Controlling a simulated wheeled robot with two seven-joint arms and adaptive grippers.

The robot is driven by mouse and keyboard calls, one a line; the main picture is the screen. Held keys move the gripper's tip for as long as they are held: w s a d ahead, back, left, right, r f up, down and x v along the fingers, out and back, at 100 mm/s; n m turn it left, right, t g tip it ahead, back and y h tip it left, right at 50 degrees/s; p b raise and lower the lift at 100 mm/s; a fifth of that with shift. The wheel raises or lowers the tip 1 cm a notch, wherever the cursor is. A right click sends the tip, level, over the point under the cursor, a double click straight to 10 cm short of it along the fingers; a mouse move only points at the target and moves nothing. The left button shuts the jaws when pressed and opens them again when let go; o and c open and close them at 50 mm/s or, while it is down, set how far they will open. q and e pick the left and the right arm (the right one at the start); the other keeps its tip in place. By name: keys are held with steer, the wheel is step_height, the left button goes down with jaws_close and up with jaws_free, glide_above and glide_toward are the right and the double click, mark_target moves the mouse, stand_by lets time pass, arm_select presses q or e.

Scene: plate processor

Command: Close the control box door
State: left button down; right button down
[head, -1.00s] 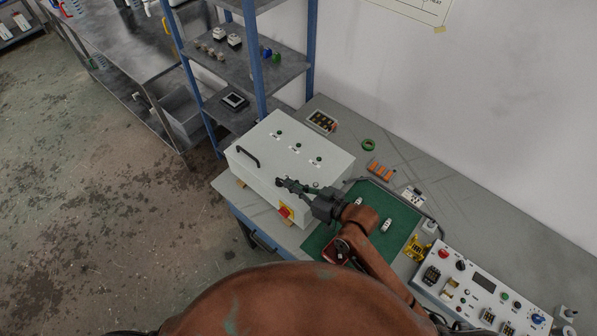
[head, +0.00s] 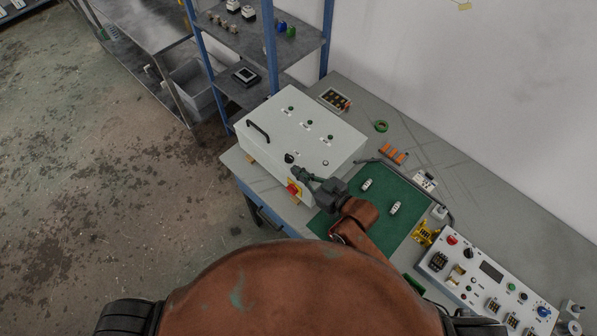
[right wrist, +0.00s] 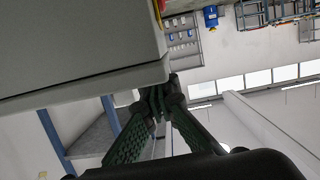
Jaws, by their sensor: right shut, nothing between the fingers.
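The control box (head: 246,153) is a pale grey box lying on the workbench. Its door (head: 292,133) is the broad upper face, with a black handle (head: 258,131) at its left and several small buttons. The door looks flush with the box in the head view; no gap shows there. My right gripper (head: 298,173) is shut and empty, at the box's near right edge, close to the black knob (head: 289,158) and the red switch (head: 293,189). In the right wrist view the shut fingertips (right wrist: 162,95) are just below the box corner (right wrist: 150,75); contact is unclear. My left gripper is out of view.
A green mat (head: 384,216) with small parts lies right of the box, partly under my right arm. A control panel (head: 490,284) stands at the lower right. A blue-posted shelf (head: 273,60) rises behind the box. Open floor lies to the left.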

steer(key=shift+s+d+f, duration=0.1)
steer(key=shift+d+f, duration=0.05)
steer(key=shift+f, duration=0.4)
step_height(320, 180, up, 6)
steer(key=p, duration=0.5)
steer(key=shift+f, duration=0.2)
steer(key=b+v, duration=0.1)
steer(key=v, duration=0.8)
steer(key=shift+s+d+b, duration=0.15)
steer(key=shift+d+b, duration=0.15)
steer(key=shift+b, duration=0.1)
steer(key=shift+f, duration=0.1)
